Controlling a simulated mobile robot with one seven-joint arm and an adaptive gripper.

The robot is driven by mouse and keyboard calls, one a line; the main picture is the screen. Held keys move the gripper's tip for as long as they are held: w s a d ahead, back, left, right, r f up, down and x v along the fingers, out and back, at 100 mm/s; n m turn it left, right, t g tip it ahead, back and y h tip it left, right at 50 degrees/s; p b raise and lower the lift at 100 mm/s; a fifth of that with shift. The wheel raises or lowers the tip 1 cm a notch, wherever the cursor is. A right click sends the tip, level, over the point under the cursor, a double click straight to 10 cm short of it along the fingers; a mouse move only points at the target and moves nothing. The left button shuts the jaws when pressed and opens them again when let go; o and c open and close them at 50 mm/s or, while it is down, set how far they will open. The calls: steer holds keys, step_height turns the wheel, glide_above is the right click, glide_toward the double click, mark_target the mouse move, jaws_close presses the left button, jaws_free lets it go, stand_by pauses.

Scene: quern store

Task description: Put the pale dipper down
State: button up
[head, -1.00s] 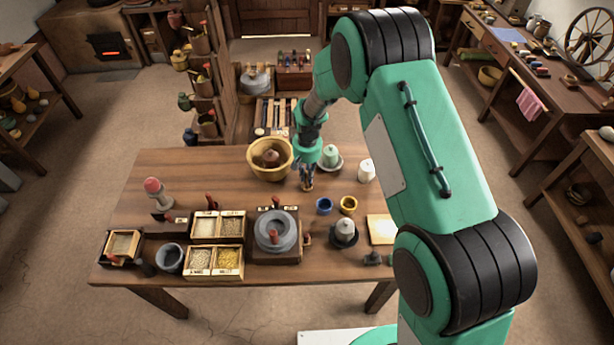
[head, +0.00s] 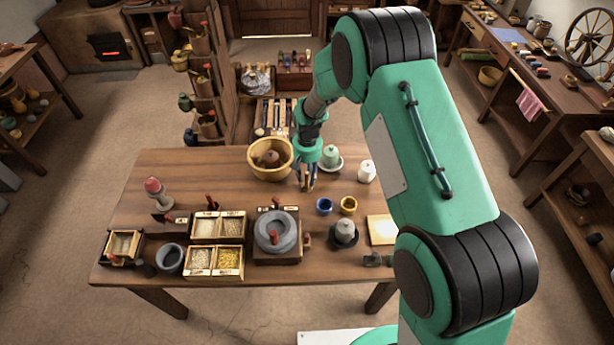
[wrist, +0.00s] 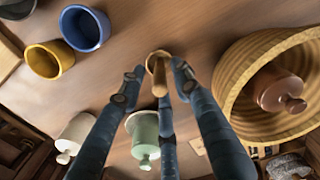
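The pale dipper (wrist: 159,78) is a small light-wood piece with a round end and a short handle. It is at the tabletop, between the fingers of my gripper (wrist: 157,78) in the wrist view. The outer fingertips are spread, with gaps on both sides of it; whether the middle finger touches it I cannot tell. In the head view my gripper (head: 306,187) is low over the table (head: 150,215), just right of the yellow bowl, and the dipper (head: 308,183) shows partly between the fingers.
A ribbed yellow bowl (wrist: 233,90) holding a brown knobbed object (wrist: 276,90) is close on the right in the wrist view. A green lidded jar (head: 331,154), a white jar (head: 367,171), a blue cup (head: 324,206) and a yellow cup (head: 348,205) stand nearby.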

step_height(320, 180, up, 12)
steer(key=p, duration=0.2)
steer(key=shift+f, duration=0.15)
stand_by(0.7)
steer(key=s+d+r+t, duration=0.1)
steer(key=s+d+r, duration=0.25)
steer(key=r, duration=0.55)
steer(key=s+d+r+m+t, duration=0.1)
steer(key=s+d+r, duration=0.3)
steer(key=r, duration=0.5)
steer(key=s+d+r+t, duration=0.1)
steer(key=s+d+r, duration=0.2)
steer(key=s+r, duration=0.45)
steer(key=s+d+r+t, duration=0.1)
steer(key=s+d+r, duration=0.1)
steer(key=s, duration=0.6)
steer(key=s+d+r+m, duration=0.1)
steer(key=s+d+r, duration=0.2)
steer(key=s, duration=0.5)
steer(key=s+d+r+t, duration=0.1)
steer(key=s+d+r, duration=0.1)
steer(key=s+r, duration=0.3)
steer(key=s, duration=0.3)
steer(key=shift+s+d+t, duration=0.25)
steer(key=shift+s+t, duration=0.05)
steer(key=shift+s, duration=0.1)
